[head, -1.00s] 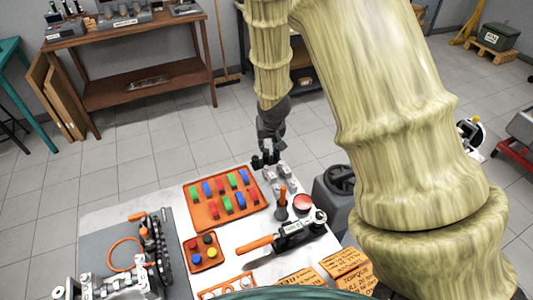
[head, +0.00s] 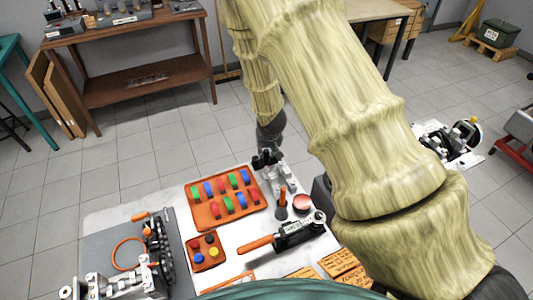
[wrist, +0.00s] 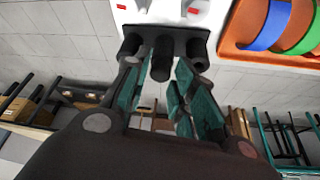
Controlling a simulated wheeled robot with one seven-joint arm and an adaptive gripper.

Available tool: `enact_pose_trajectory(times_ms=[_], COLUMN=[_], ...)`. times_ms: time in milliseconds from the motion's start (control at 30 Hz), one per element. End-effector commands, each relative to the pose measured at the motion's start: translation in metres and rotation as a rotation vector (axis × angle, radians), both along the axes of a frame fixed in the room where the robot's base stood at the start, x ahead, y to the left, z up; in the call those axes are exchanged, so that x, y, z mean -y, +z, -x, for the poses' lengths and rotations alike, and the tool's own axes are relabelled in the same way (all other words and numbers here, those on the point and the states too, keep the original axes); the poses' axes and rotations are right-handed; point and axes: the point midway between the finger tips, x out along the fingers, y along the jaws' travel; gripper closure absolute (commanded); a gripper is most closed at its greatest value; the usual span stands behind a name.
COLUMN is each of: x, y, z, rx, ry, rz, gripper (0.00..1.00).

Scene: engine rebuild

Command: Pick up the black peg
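A dark block with three black, peg-like cylinders shows at the top of the wrist view. The middle black peg (wrist: 162,62) lies between the lines of my two fingers. My gripper (wrist: 168,85) is open, its teal pads apart on either side, with no contact that I can make out. In the head view my gripper (head: 266,158) is at the far edge of the white table, right of the large orange tray; the peg cannot be told apart from it there. A small dark piece (head: 209,239) also sits in the small orange tray.
The large orange tray (head: 194,221) holds coloured pieces. Grey metal parts (head: 270,182) are close to my gripper. Floor is open beyond the table.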

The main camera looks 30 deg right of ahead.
Motion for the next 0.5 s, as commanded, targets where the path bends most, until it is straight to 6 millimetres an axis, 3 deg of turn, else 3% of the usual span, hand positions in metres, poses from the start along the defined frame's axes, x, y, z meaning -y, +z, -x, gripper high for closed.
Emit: enact_pose_trajectory(times_ms=[367,400,500], x=[0.0007,0.0006,0.0006], y=[-0.0059,-0.0058,-0.0058], z=[-0.0024,-0.0024,-0.0023], rx=[0.001,0.001,0.001], ry=[0.000,0.000,0.000], rz=[-0.001,-0.001,-0.001], gripper=[0.74,0.76,0.94])
